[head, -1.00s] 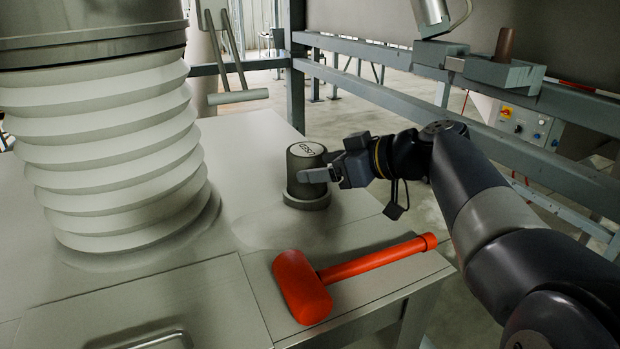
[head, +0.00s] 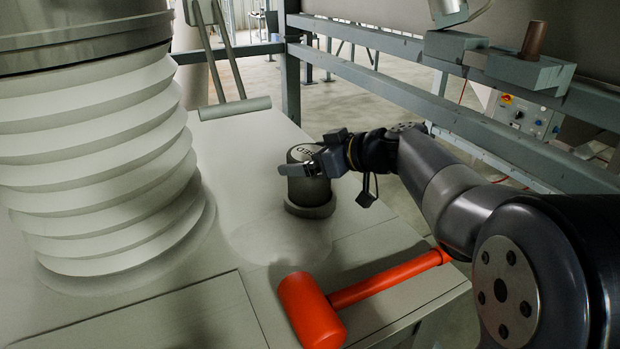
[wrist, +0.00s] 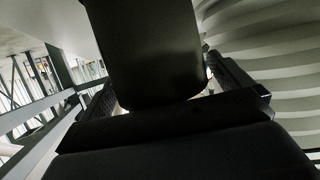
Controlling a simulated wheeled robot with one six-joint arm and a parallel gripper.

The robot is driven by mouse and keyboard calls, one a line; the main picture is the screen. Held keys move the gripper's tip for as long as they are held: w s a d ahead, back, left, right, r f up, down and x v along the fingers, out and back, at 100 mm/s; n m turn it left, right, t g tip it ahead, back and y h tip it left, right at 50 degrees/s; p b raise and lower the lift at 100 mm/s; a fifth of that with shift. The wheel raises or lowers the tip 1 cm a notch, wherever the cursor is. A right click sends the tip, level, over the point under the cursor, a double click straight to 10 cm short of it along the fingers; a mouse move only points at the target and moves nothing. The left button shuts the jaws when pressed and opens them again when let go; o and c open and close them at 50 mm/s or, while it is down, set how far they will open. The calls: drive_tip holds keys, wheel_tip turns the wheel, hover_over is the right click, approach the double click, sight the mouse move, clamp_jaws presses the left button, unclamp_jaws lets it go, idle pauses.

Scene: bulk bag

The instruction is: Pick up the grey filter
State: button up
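The grey filter (head: 312,190) is a dark, upright cylinder with a lettered, paler top. It stands at a round collar (head: 313,210) on the pale machine top. My gripper (head: 300,165) reaches it from the right, near its top. One finger crosses its front and extends slightly past its left edge; the far finger is largely hidden. In the wrist view the filter (wrist: 150,50) fills the middle between the two fingers (wrist: 160,85). Thin bright slivers show beside it, so the gripper looks open around it. Contact is hard to judge.
A red mallet (head: 375,280) lies on the table in front of the filter. White bellows (head: 95,170) rise at the left. A blue-grey frame rail (head: 460,115) runs behind my arm at the right. The surface between bellows and filter is clear.

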drive_tip(key=c, duration=1.2)
drive_tip(key=shift+c, duration=0.4)
drive_tip(key=shift+r, duration=0.15)
